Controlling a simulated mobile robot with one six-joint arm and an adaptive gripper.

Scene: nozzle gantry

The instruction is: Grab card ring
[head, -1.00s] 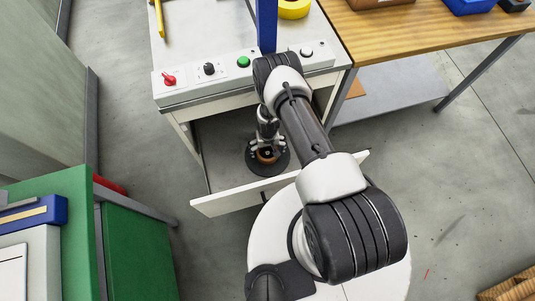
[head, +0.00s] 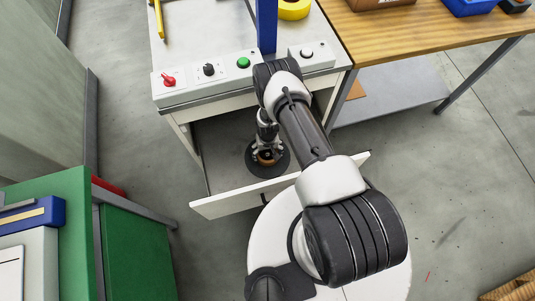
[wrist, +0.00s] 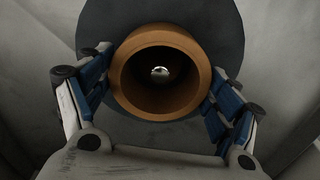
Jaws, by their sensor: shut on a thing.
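The card ring (wrist: 160,40) is an orange-brown tube seen end-on in the wrist view, with a small shiny round thing deep in its dark bore. It also shows in the head view (head: 267,157). It stands on or in front of a dark round disc (wrist: 95,25), which lies in the open drawer (head: 225,204). My gripper (wrist: 162,72) reaches down into the drawer and is shut on the ring, with one blue-padded finger on each side. The lower part of the ring is partly hidden by my gripper in the head view (head: 266,150).
The drawer front and side walls stand close around my gripper. The control panel (head: 232,82) with knobs and buttons is above and behind it. A wooden bench (head: 415,35) is to the right, a green cabinet (head: 135,245) to the left.

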